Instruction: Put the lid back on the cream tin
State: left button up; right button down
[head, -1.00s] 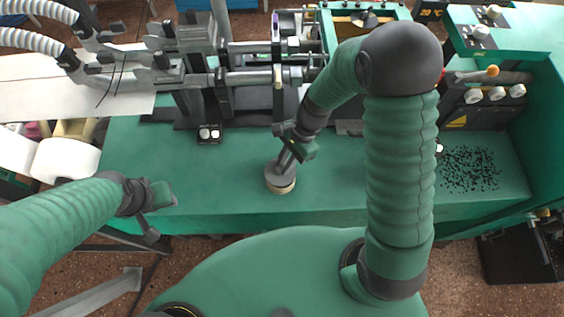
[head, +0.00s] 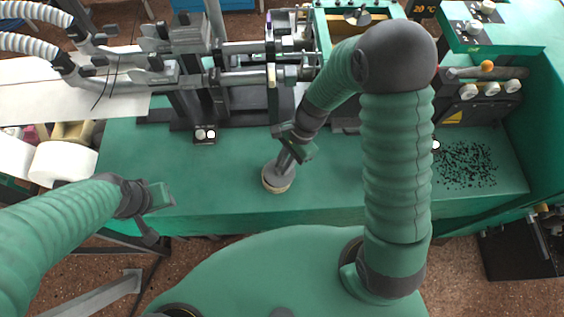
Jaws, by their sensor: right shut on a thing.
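The cream tin (head: 276,188) stands on the green bench top (head: 225,175) near its front edge, below my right gripper. Only its pale lower side shows. A grey round lid (head: 273,176) covers its top in this view; I cannot tell whether it is fully seated. My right gripper (head: 285,164) points down at the lid and is shut on it. My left gripper (head: 152,215) hangs at the bench's front left edge, away from the tin; how far its fingers are apart is not clear.
A machine with metal rods (head: 250,78) fills the back of the bench. A small box with two white buttons (head: 204,135) sits in front of it. Black bits (head: 467,165) are scattered at right. White paper rolls (head: 64,161) are at left.

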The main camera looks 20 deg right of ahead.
pick_arm(q)
jog(key=shift+a, duration=0.4)
pick_arm(e)
jog(key=shift+a, duration=0.3)
pick_arm(q)
jog(key=shift+d+r, duration=0.2)
jog(key=shift+d, duration=0.05)
jog(key=shift+a, duration=0.15)
pick_arm(e)
jog(key=shift+a, duration=0.1)
pick_arm(q)
jog(key=shift+r+p, duration=0.1)
jog(key=shift+p, duration=0.25)
pick_arm(e)
jog(key=shift+f, duration=0.15)
pick_arm(q)
jog(key=shift+r, duration=0.25)
dwell(0.4)
pick_arm(e)
jog(key=c, duration=0.8)
grip_release()
